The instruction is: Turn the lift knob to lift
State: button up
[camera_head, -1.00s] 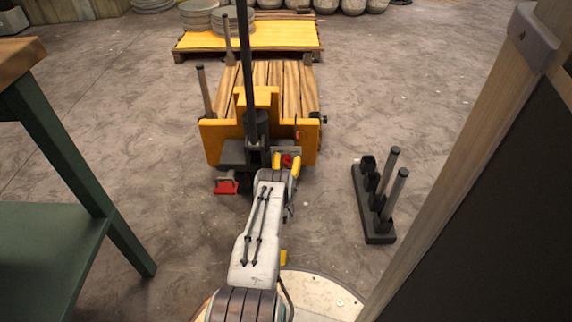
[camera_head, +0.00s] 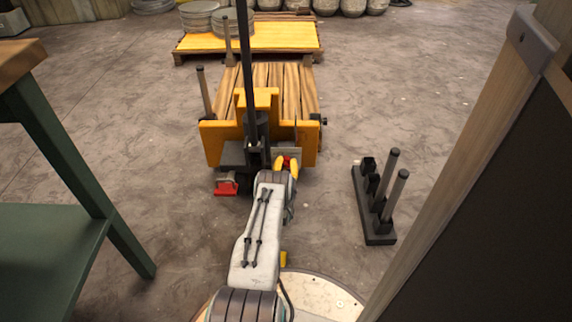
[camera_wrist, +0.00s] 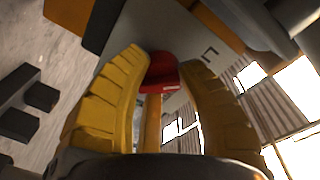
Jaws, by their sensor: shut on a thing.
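The lift knob (camera_wrist: 161,72) is red and sits on a grey plate (camera_wrist: 150,35) in the wrist view. My gripper (camera_wrist: 162,70) has yellow fingers, and they are closed on both sides of the knob. In the head view my gripper (camera_head: 286,166) is at the rear of the yellow pallet truck (camera_head: 215,140), low and right of its dark mast. There the knob is mostly hidden by the fingers, with only a bit of red showing.
A red pedal (camera_head: 225,188) sticks out low at the truck's left. A black rack (camera_head: 378,236) with upright grey rods stands on the floor to the right. A green table (camera_head: 50,240) is at left, and a wooden-framed panel (camera_head: 470,160) at right. A yellow platform (camera_head: 250,38) lies behind.

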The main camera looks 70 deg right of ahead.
jog(key=shift+r, duration=0.1)
jog(key=shift+d+n, duration=0.1)
jog(key=shift+n, duration=2.7)
jog(key=shift+w, duration=0.15)
jog(key=o, duration=1.2)
jog(key=shift+f+v, duration=0.15)
jog(key=shift+v, duration=2.9)
jog(key=shift+f+v, duration=0.1)
jog(key=shift+v, duration=2.95)
jog(key=shift+d, duration=0.1)
